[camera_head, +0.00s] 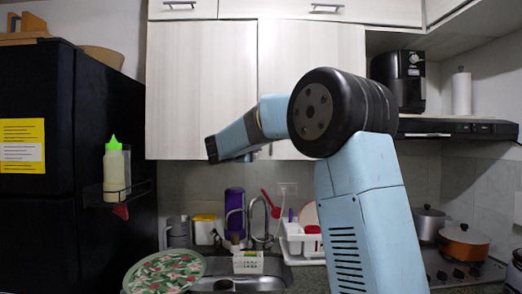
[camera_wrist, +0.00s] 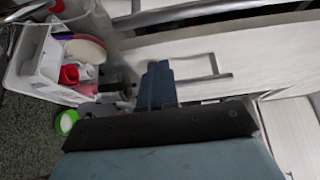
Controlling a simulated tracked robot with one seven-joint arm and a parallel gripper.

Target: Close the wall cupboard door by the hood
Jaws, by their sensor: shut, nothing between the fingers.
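The wall cupboard (camera_head: 200,70) has pale wood-grain doors and stands in the middle of the head view, left of the black hood (camera_head: 455,128). Its right door (camera_head: 310,50), nearest the hood, looks about flush with the left door; my arm hides its lower part, and I cannot tell if it is slightly ajar. My gripper (camera_head: 212,149) points left in front of the left door's lower edge, shut and empty. I cannot tell whether it touches the door. In the wrist view, my blue gripper (camera_wrist: 157,82) shows in front of pale panels with metal handles.
A black appliance (camera_head: 399,80) and a paper roll (camera_head: 461,94) stand above the hood. A black fridge (camera_head: 60,110) stands at left. Below are the sink tap (camera_head: 262,215), a white dish rack (camera_head: 300,240) and pots on the stove (camera_head: 463,245).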

